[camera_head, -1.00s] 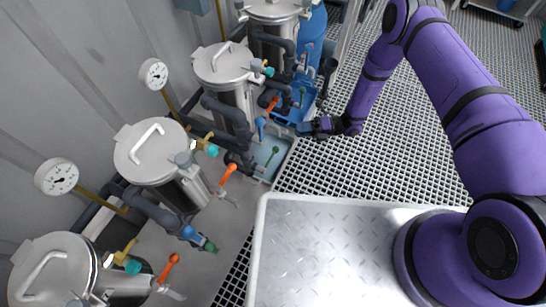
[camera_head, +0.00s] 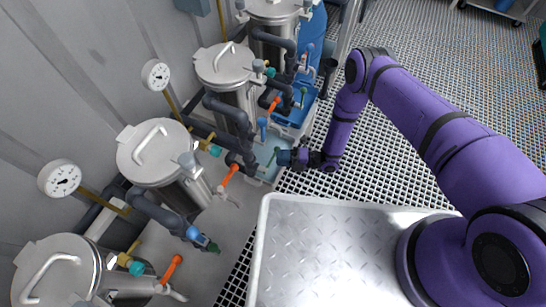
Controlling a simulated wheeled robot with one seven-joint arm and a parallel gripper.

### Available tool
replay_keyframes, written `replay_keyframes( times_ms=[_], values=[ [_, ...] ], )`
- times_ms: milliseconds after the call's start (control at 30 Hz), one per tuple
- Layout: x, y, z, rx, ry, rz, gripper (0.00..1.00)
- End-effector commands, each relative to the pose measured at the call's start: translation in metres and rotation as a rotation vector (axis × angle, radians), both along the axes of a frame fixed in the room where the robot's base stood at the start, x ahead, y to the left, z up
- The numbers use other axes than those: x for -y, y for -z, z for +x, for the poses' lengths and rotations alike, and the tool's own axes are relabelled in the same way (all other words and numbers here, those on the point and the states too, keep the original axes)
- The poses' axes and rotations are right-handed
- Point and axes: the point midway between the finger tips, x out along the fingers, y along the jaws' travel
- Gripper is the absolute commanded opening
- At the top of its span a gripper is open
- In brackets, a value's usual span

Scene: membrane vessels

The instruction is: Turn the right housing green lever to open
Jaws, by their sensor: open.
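Several steel housings stand in a row along the wall, with green levers low on their pipework. One green lever (camera_head: 273,154) stands below the third housing (camera_head: 224,66), counting from the front. My gripper (camera_head: 282,157) is open, just right of this lever, with its fingers pointing left. The tips are at or very near the lever; I cannot tell whether they touch it. Another green lever (camera_head: 303,96) is farther back, and one (camera_head: 213,247) is nearer, below the second housing (camera_head: 155,150). The picture alone does not settle which housing is called right.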

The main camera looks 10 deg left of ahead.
Motion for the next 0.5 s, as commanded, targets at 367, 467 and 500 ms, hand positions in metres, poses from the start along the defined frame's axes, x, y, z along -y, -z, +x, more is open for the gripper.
replay_keyframes(
  times_ms=[367,467,500],
  values=[
    [-0.034,0.000,-0.002,0.000,-0.001,0.001,0.41],
    [-0.035,0.000,-0.002,0.000,0.000,0.001,0.41],
    [-0.035,0.000,-0.002,0.000,0.000,0.001,0.41]
  ],
)
